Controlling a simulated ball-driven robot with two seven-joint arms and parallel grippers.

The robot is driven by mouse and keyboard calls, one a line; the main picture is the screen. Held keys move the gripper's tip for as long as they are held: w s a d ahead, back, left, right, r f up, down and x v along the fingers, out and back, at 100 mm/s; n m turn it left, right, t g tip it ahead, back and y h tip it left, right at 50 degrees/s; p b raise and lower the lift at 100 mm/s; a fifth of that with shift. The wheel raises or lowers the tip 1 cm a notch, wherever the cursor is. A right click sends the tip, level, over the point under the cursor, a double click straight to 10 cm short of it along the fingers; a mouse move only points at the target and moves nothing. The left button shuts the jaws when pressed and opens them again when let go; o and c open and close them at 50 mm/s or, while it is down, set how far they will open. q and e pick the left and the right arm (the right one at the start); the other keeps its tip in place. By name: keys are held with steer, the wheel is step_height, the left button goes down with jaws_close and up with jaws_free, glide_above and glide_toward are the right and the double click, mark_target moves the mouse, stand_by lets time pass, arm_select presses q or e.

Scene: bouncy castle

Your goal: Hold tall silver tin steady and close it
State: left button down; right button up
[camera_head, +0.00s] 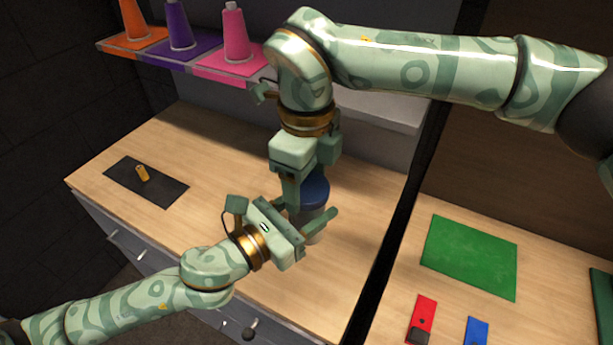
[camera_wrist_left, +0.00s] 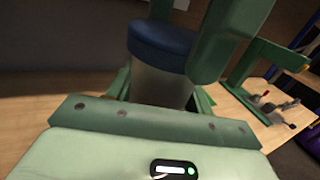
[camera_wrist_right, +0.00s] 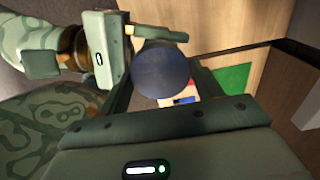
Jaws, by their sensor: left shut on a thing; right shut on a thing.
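The tall silver tin (camera_head: 312,226) stands on the wooden worktop, largely hidden by my grippers. Its blue lid (camera_head: 315,192) sits at its top; I cannot tell whether it is fully seated. The left wrist view shows the lid (camera_wrist_left: 162,42) over the pale tin body (camera_wrist_left: 160,86). My left gripper (camera_head: 306,216) reaches in from the side and is shut on the tin's body. My right gripper (camera_head: 308,186) points down from above and is shut on the lid. The right wrist view shows the round lid top (camera_wrist_right: 162,70) between its fingers.
A dark mat (camera_head: 165,192) with a small yellow object (camera_head: 142,173) lies to the left. A shelf with orange (camera_head: 133,20), purple (camera_head: 180,26) and pink cones (camera_head: 236,38) is behind. Beyond a dark divider are a green mat (camera_head: 468,255), a red item (camera_head: 424,312) and a blue item (camera_head: 476,331).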

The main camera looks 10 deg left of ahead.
steer(key=o, duration=1.1)
steer(key=shift+o, duration=0.2)
steer(key=shift+r, duration=0.1)
step_height(320, 180, up, 12)
